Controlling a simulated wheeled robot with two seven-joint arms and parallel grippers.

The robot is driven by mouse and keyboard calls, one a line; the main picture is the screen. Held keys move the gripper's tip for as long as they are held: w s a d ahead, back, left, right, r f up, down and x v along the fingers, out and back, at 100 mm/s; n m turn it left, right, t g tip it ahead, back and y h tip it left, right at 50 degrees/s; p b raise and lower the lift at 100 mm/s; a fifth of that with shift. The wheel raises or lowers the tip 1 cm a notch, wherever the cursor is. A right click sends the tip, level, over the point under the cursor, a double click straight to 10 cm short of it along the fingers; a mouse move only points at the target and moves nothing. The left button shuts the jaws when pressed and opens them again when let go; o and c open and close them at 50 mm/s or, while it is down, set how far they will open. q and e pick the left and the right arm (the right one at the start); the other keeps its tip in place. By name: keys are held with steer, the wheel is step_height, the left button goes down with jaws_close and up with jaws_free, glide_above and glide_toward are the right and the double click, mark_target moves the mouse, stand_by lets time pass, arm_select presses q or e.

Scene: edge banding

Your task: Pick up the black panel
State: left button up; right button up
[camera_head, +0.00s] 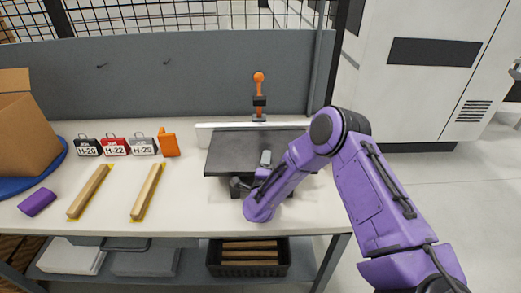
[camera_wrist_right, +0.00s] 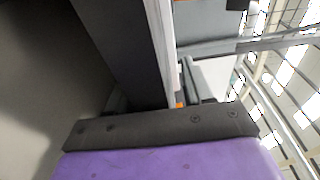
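The black panel (camera_head: 225,153) lies flat on the machine at the middle of the table, its front edge towards me. My right gripper (camera_head: 253,173) is at this front edge, with one grey finger showing above the panel and a dark part below it. In the right wrist view the panel (camera_wrist_right: 125,45) runs as a dark board between the two fingers (camera_wrist_right: 152,95). A narrow gap shows beside the right-hand finger, so the gripper looks open around the edge. Part of the panel is hidden by my arm. My left gripper is not in view.
An orange-knobbed lever (camera_head: 259,85) and a white rail (camera_head: 225,126) stand behind the panel. Tagged cases (camera_head: 115,146), an orange object (camera_head: 168,144), two wooden strips (camera_head: 90,191), a purple object (camera_head: 37,203) and a cardboard box (camera_head: 22,125) are on the left.

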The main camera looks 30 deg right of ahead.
jaws_close()
steer(key=shift+w, duration=0.1)
stand_by(1.1)
steer(key=shift+r, duration=0.2)
